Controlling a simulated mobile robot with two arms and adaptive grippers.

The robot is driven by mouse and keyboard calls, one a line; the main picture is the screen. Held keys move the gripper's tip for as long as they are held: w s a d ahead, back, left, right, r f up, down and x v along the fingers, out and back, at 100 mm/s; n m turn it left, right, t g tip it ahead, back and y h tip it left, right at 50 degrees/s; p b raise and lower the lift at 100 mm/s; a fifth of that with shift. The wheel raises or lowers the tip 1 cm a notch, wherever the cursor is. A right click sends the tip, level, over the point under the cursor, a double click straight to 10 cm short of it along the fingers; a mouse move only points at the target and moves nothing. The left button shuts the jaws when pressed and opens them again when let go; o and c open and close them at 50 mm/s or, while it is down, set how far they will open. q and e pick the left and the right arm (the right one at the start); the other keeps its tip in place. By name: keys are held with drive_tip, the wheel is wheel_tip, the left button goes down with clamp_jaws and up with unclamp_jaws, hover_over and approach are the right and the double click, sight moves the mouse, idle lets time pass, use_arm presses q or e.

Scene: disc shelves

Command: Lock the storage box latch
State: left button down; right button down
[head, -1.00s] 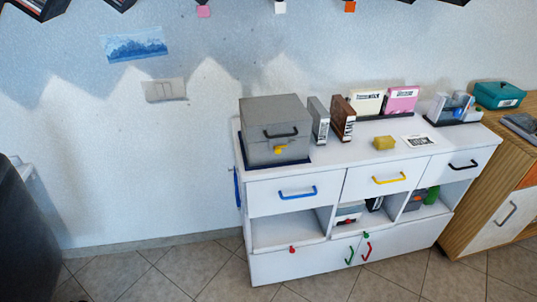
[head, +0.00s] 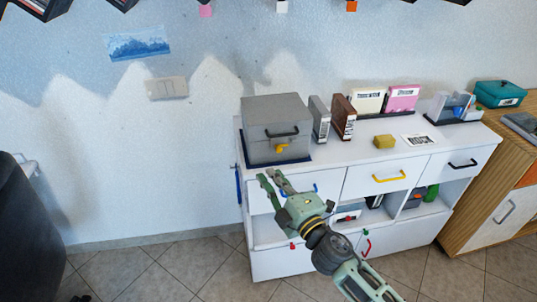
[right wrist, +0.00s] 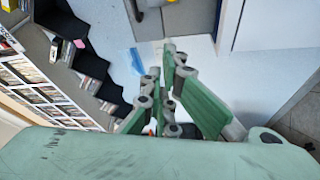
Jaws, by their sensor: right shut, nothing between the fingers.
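The storage box (head: 262,121) is grey and stands closed on the left end of the white cabinet top. Its front has a dark handle and, below it, a yellow latch (head: 281,148). My right gripper (head: 268,175) is in front of the cabinet, below the box and slightly left of the latch, apart from both. It is shut and empty. Its green fingers also show in the right wrist view (right wrist: 171,60). My left gripper is not in view.
The white cabinet (head: 360,158) has drawers with blue, yellow and black handles; my right arm partly hides its front. Books (head: 343,120) stand right of the box, and a yellow block (head: 384,142) lies farther right. A wooden cabinet (head: 485,200) adjoins at right.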

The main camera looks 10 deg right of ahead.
drive_tip(key=shift+w, duration=0.15)
drive_tip(key=w, duration=0.9)
drive_tip(key=shift+w+f, duration=0.15)
drive_tip(key=shift+d, duration=0.1)
drive_tip(key=d, duration=0.3)
idle(0.5)
drive_tip(key=shift+a, duration=0.1)
